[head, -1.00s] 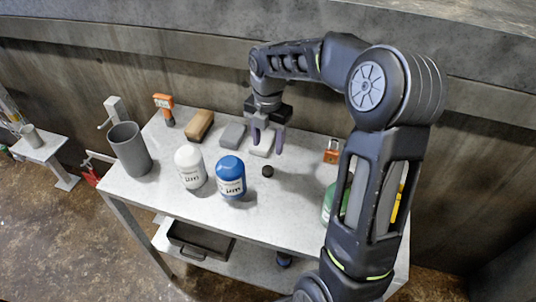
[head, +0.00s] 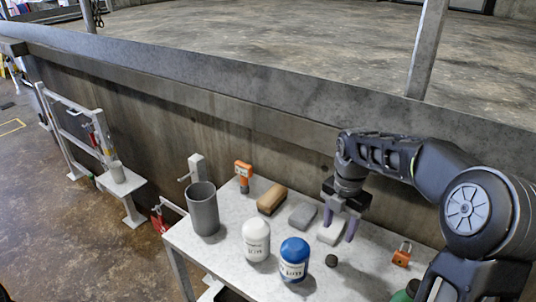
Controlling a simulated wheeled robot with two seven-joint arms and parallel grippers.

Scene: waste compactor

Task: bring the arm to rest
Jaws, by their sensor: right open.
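My right arm reaches in from the right over the white table (head: 212,261). Its gripper (head: 342,230) points down with two purple fingers spread apart. The fingers are at a pale grey block (head: 331,233), which shows between them; I cannot tell whether they touch it. A darker grey block (head: 302,216) lies just left of the gripper. My left gripper is not in view.
On the table are a grey cup (head: 204,210), a white bottle (head: 256,240), a blue bottle (head: 294,260), a brown block (head: 271,199), an orange tool (head: 243,172), a black puck (head: 331,261) and an orange padlock (head: 402,254). A concrete wall (head: 150,130) stands behind.

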